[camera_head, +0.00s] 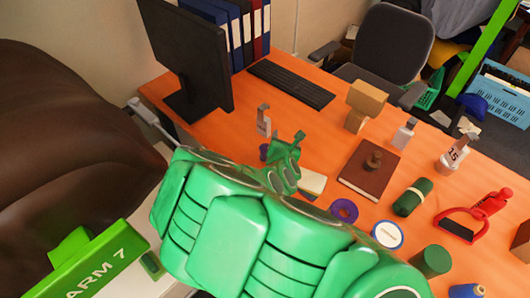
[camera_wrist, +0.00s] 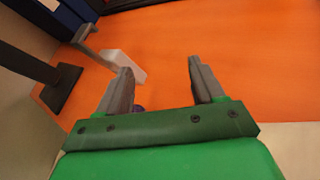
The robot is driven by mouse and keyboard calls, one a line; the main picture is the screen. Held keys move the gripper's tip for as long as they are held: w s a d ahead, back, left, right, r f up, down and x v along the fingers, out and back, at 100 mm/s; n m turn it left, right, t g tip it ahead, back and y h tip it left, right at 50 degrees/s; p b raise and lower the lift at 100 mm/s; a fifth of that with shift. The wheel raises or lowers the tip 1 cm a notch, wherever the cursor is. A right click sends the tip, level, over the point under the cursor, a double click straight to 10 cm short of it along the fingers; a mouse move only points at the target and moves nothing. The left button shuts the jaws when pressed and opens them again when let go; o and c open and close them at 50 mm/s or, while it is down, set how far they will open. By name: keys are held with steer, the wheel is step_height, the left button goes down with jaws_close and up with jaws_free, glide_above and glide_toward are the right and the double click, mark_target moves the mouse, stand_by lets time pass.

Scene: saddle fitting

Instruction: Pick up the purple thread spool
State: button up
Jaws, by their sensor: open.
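A small purple object (camera_head: 264,152), which looks like the thread spool, shows on the orange desk just left of my gripper (camera_head: 284,146) in the head view. My gripper and arm hide part of it. In the wrist view a dark purple bit (camera_wrist: 139,107) shows low beside the left finger, mostly hidden by the gripper's own front edge. My gripper also shows in the wrist view (camera_wrist: 160,68), its two fingers apart with bare orange desk between them. I cannot tell how high it is above the desk.
A pale bottle-like item (camera_head: 264,122) stands close behind the purple object. A monitor (camera_head: 190,60) and keyboard (camera_head: 291,84) are further back. A purple ring (camera_head: 343,210), a brown book (camera_head: 369,169) and a green roll (camera_head: 412,197) lie to the right.

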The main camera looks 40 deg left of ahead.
mark_target(266, 160)
steer(key=s+a+n, duration=0.1)
steer(key=s+a+f+n+y, duration=0.1)
steer(key=s, duration=0.1)
steer(key=s+a+f+n, duration=0.1)
steer(key=s, duration=0.1)
steer(key=shift+a+f+n+g+y, duration=0.15)
steer(key=shift+a+n+g+y, duration=0.15)
steer(key=shift+a+g+y, duration=0.1)
steer(key=f, duration=0.1)
steer(key=s+f+n, duration=0.1)
steer(key=f, duration=0.1)
steer(key=shift+s+d+n+g, duration=0.3)
steer(key=shift+d+n, duration=0.1)
steer(key=shift+x, duration=2.5)
steer(key=shift+d+f, duration=0.1)
steer(key=shift+c, duration=0.3)
steer(key=c, duration=1)
steer(key=shift+r, duration=5.05)
